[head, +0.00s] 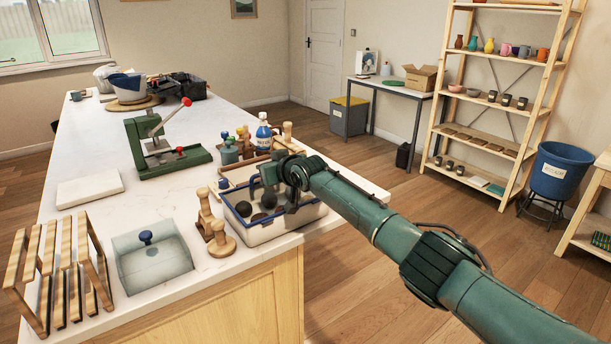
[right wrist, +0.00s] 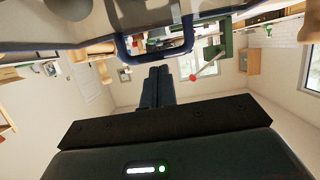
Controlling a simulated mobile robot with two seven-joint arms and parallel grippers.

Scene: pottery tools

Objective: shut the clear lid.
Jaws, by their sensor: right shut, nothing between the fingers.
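A bin with a blue rim (head: 250,228) stands near the counter's right edge and holds several dark round lumps (head: 264,201). My right gripper (head: 270,180) is at the bin's far side and hides part of it. Its fingers (right wrist: 157,72) are shut and empty in the right wrist view, just short of a blue loop-shaped part (right wrist: 155,47); contact cannot be told. I cannot make out a clear lid on this bin. A see-through, pale box-like piece with a blue knob (head: 146,237) sits at the counter's front left. My left gripper is out of view.
A wooden rack (head: 62,270) stands at front left. Wooden tools (head: 219,240) stand close left of the bin. A green press (head: 165,158), a blue-labelled bottle (head: 263,135) and jars are behind.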

